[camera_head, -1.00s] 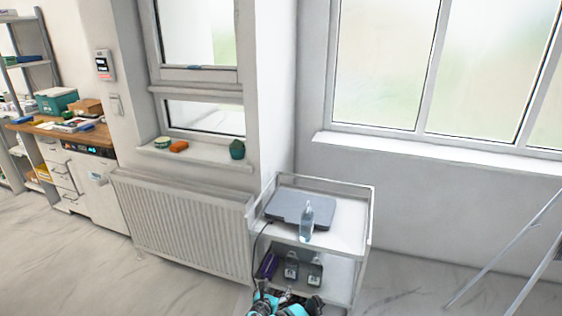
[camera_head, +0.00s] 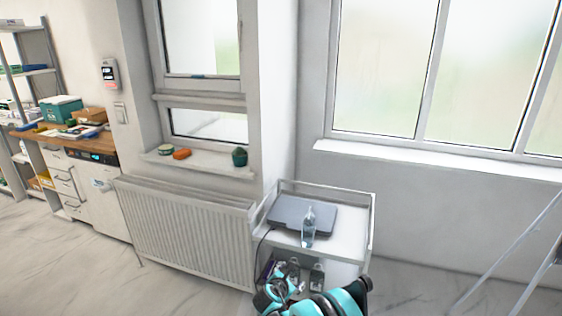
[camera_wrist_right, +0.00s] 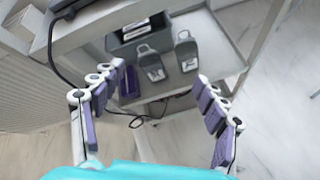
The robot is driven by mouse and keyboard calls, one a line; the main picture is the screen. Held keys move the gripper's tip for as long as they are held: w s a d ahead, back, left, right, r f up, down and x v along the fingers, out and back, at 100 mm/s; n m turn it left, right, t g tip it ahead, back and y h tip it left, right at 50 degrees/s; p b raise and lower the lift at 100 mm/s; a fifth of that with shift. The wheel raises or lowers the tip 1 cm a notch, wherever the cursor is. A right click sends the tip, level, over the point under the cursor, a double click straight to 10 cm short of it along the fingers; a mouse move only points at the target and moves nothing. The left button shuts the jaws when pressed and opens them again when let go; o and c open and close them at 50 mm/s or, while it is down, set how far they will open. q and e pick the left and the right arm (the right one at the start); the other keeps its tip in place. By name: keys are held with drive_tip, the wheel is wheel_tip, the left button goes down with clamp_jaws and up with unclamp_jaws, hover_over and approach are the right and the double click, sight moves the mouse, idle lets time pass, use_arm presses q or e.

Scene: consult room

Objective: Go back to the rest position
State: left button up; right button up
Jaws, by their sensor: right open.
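My right gripper (camera_head: 282,280) is in front of the white cart at the bottom of the head view, with its teal arm to the right. In the right wrist view the gripper (camera_wrist_right: 161,78) is open, its purple-padded fingers spread wide with nothing between them touching both. It faces the cart's lower shelf (camera_wrist_right: 215,80) from outside. My left gripper is not in view.
The white cart (camera_head: 345,240) carries a grey flat device (camera_head: 290,213) and a clear bottle (camera_head: 309,228) on top. Two grey tags or containers (camera_wrist_right: 151,66) and a dark box stand below. A radiator (camera_head: 185,230) is left.

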drive_tip(key=s+d+r+m+g+y, duration=0.1)
drive_tip(key=s+d+r+m, duration=0.55)
drive_tip(key=s+r, duration=0.25)
drive_tip(key=s+d+r+m+g+y, duration=0.1)
drive_tip(key=s+d+r+m+g, duration=0.1)
drive_tip(key=s+d+r+m, duration=0.45)
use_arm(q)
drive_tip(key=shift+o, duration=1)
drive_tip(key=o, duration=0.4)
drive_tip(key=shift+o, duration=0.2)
use_arm(e)
drive_tip(key=s+d+r+m+y, duration=0.1)
drive_tip(key=s+r+m+y, duration=0.1)
drive_tip(key=s+m, duration=1)
drive_tip(key=s, duration=1.1)
drive_tip(key=shift+s+m+g, duration=0.3)
drive_tip(key=shift+s+g, duration=0.1)
